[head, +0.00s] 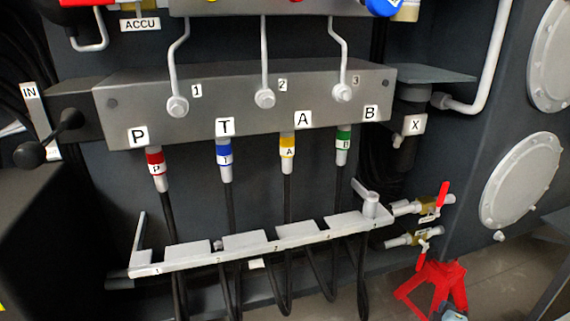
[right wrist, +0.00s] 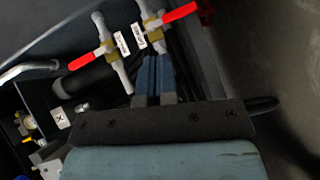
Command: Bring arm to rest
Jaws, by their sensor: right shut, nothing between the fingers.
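My right gripper shows in the right wrist view (right wrist: 156,58). Its two blue fingers are side by side and shut, with nothing between them. Behind the fingertips in that view are two valves with red handles (right wrist: 180,13) (right wrist: 88,60); I cannot tell whether they touch. In the head view only a small blue-grey part, seemingly of my right gripper (head: 452,314), shows at the bottom edge, below the valves. My left gripper is not in view.
A grey manifold block (head: 240,108) marked P, T, A, B has hoses plugged in below. A slotted hose rack (head: 275,243) sticks out beneath it. Two red-handled valves (head: 432,207) (head: 420,240) jut out at the right. A red stand (head: 435,283) is below them, over grey floor.

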